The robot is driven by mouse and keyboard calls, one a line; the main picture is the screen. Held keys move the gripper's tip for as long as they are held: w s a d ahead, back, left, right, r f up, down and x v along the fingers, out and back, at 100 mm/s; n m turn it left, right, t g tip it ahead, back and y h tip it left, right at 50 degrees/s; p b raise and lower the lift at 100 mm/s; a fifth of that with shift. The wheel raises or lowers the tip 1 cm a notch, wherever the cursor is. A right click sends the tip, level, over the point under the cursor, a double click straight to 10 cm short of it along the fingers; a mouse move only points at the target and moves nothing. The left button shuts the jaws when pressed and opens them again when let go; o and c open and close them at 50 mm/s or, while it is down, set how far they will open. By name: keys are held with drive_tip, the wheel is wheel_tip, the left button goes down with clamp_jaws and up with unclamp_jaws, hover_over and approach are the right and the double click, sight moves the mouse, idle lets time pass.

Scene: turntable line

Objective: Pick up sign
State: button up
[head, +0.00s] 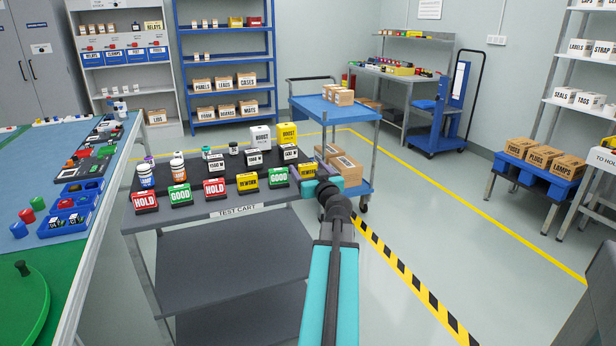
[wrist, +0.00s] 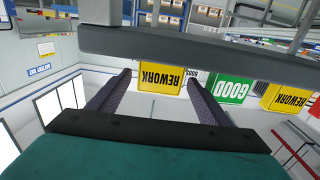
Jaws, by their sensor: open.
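Several small signs stand in a row along the front of the test cart (head: 235,211): red HOLD signs (head: 146,201), green GOOD signs (head: 180,194) and yellow REWORK signs (head: 248,181). The rightmost REWORK sign (head: 308,169) is partly hidden by my gripper (head: 300,184). In the wrist view, which is upside down, my open gripper (wrist: 158,80) is empty. A yellow REWORK sign (wrist: 160,77) appears between its fingertips, with a slim gap on each side. I cannot tell whether it is between the fingers or just beyond them.
A GOOD sign (wrist: 230,88) stands close beside that sign. Bottles (head: 145,176) and white-labelled boxes (head: 216,164) stand behind the row on the cart. A blue trolley (head: 340,112) with cartons is behind right. The floor to the right (head: 450,220) is clear.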

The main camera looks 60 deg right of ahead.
drive_tip(key=shift+p+x, duration=0.5)
drive_tip(key=shift+x, duration=2)
drive_tip(key=shift+s+f, duration=0.1)
drive_tip(key=shift+f, duration=0.05)
drive_tip(key=shift+c, duration=0.2)
drive_tip(key=c, duration=1.1)
drive_tip(key=shift+c, duration=0.2)
drive_tip(key=shift+r, duration=1.9)
drive_tip(key=v, duration=0.3)
drive_tip(key=b+v, duration=0.1)
drive_tip(key=v, duration=0.7)
drive_tip(key=shift+s+d+r, duration=0.3)
drive_tip(key=shift+d, duration=0.15)
drive_tip(key=shift+s+b, duration=0.1)
drive_tip(key=shift+b, duration=0.95)
drive_tip(key=b+v, duration=0.1)
drive_tip(key=b, duration=0.2)
drive_tip(key=b+v, duration=0.2)
drive_tip(key=b, duration=0.1)
drive_tip(key=b+v, duration=0.1)
drive_tip(key=b, duration=0.2)
drive_tip(key=shift+s+r, duration=0.25)
drive_tip(key=shift+s, duration=0.15)
